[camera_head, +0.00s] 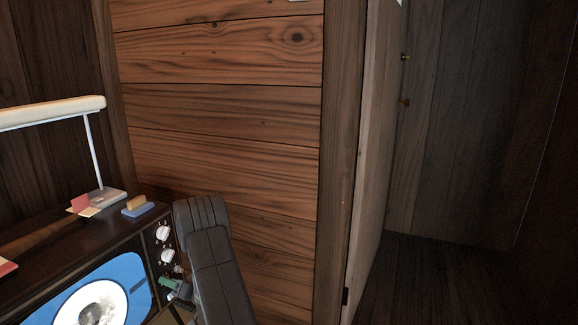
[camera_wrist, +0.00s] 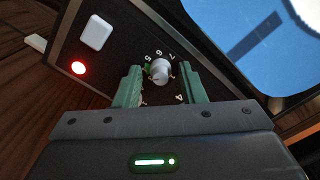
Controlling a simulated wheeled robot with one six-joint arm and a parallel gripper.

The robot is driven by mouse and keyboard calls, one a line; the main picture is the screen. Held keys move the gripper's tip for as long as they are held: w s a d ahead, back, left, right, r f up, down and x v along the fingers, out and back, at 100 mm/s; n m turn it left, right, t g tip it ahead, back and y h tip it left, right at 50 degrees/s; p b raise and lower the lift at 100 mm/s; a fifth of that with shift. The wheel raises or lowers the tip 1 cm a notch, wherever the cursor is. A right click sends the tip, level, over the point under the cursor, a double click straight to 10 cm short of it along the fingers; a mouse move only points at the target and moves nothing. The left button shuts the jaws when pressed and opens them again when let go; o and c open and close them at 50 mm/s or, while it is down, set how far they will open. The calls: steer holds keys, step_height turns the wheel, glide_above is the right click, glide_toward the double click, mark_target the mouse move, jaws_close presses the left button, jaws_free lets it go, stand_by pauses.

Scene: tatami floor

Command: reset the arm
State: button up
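My gripper (camera_wrist: 163,82) has two green fingers set apart, with a silver-white dial knob (camera_wrist: 160,70) between them in the wrist view. Gaps show on both sides of the knob, so the fingers do not appear to press on it. Numbers are printed around the knob. In the head view my arm (camera_head: 215,265) reaches down beside the right side of a dark television (camera_head: 145,262). My gripper (camera_head: 172,287) is small and partly hidden there, low on the television's control panel, below two pale knobs (camera_head: 163,233).
A white lamp (camera_head: 60,110), a blue and yellow block (camera_head: 137,208) and small cards (camera_head: 82,205) sit on top of the television. A wooden wall (camera_head: 220,140) stands behind. A dark open space (camera_head: 440,280) lies right. A white button (camera_wrist: 96,31) and red light (camera_wrist: 78,68) are near my fingers.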

stand_by(0.3)
steer(key=p+v, duration=0.3)
steer(key=v, duration=1)
steer(key=w+a+n+b, duration=0.1)
steer(key=w+a+n, duration=0.4)
steer(key=a+n, duration=0.7)
steer(key=shift+n+b, duration=0.35)
steer(key=shift+n, duration=3.05)
steer(key=shift+d, duration=0.1)
